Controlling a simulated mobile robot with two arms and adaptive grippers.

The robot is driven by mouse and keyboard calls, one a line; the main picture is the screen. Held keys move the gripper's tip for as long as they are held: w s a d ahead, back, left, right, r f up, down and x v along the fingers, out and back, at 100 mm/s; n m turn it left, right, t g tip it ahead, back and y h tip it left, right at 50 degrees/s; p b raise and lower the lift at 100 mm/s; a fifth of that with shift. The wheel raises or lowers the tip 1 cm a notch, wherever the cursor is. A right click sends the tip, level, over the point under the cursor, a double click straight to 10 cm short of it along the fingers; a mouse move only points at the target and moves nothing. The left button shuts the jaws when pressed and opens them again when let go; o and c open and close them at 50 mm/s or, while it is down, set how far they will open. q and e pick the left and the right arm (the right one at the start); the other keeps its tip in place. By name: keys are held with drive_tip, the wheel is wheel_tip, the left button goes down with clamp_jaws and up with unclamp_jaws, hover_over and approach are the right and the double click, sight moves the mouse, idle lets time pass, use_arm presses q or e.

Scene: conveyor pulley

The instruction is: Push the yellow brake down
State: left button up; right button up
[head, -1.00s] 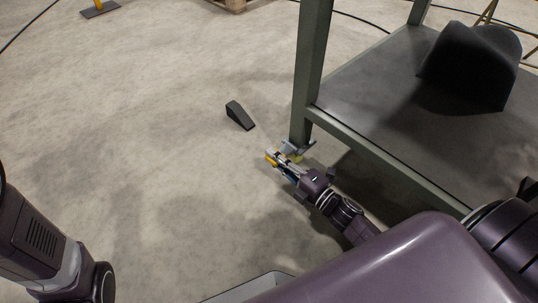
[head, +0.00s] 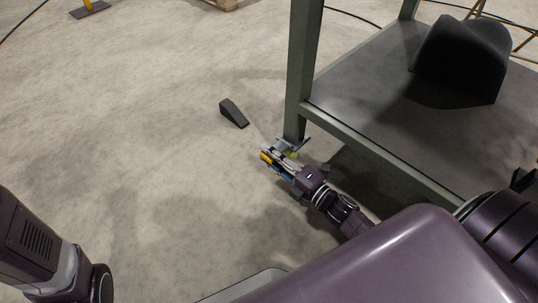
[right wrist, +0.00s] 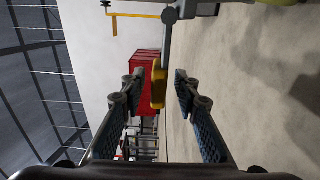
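The yellow brake (head: 265,157) is a small yellow piece low by the foot of the table leg. In the right wrist view the yellow brake (right wrist: 158,86) is a pad on the end of a grey lever (right wrist: 168,42). My right gripper (head: 277,163) is low beside the leg's foot, at the brake. In the right wrist view my right gripper (right wrist: 158,95) is open, and the brake appears between its fingertips with gaps on both sides. I cannot tell how deep between them it sits. My left gripper is out of view; only part of that arm shows at lower left.
The green table leg (head: 302,75) stands right behind the gripper, carrying a grey table (head: 365,85) with a dark rounded object (head: 462,58) on it. A black wedge (head: 233,113) lies on the floor to the left.

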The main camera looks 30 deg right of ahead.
drive_tip(key=v, duration=1.2)
